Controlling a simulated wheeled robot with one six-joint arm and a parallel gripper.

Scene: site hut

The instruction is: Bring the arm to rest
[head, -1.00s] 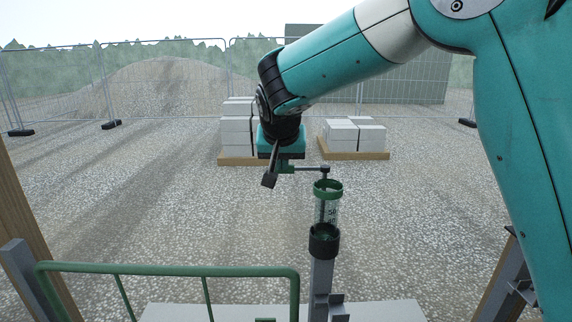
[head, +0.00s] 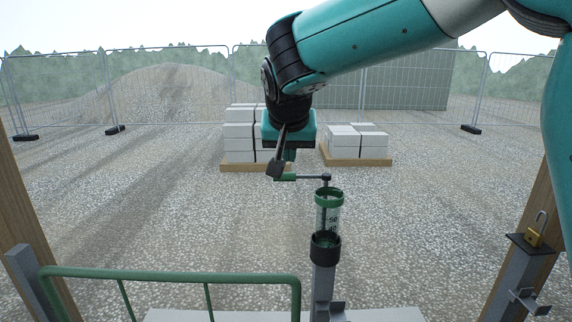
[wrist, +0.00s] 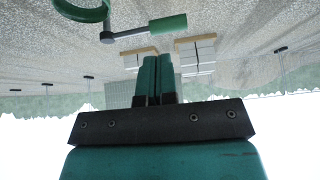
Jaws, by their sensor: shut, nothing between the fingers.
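My gripper (head: 290,156) hangs pointing down from my teal arm, in the middle of the head view. Its two teal fingers are shut with nothing between them, side by side in the wrist view (wrist: 157,60). Just below them in the head view is a crank's green handle (head: 286,177); a gap seems to lie between. The handle also shows beyond the fingertips in the wrist view (wrist: 168,25). The crank's grey arm (head: 310,177) reaches to the top of a clear tube with a green rim (head: 328,192), standing on a grey post (head: 322,278).
A green rail (head: 170,273) stands at the front left. White blocks (head: 239,142) (head: 345,144) stand on pallets on the gravel behind. A mesh fence (head: 170,85) runs across the back.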

